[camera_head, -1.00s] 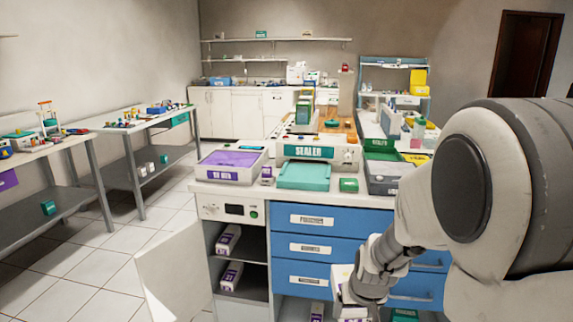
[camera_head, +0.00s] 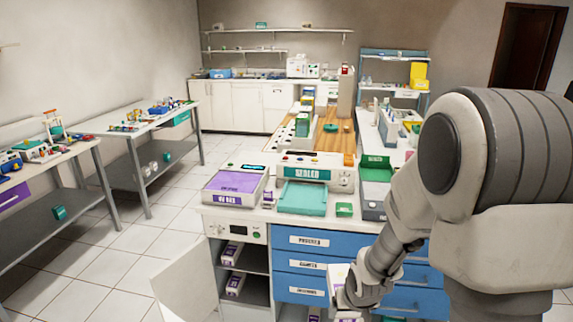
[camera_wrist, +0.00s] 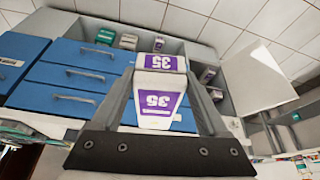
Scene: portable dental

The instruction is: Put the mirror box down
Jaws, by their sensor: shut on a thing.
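A white box with a purple label reading 35 (camera_wrist: 157,104) sits between the two fingers of my gripper (camera_wrist: 163,80) in the wrist view. I take it to be the mirror box. My gripper is shut on it. In the head view my gripper (camera_head: 347,298) is low in front of the blue drawers, and a white part of the box (camera_head: 338,276) shows beside it. The box is held below the level of the countertop; the rest of it is hidden by my arm there.
An open cabinet (camera_head: 243,262) with purple-labelled boxes on its shelves stands left of the blue drawers (camera_head: 312,242). Its white door (camera_head: 190,287) swings out left. On the counter are a purple-lined tray (camera_head: 236,184), a sealer (camera_head: 310,173) and a teal tray (camera_head: 301,197).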

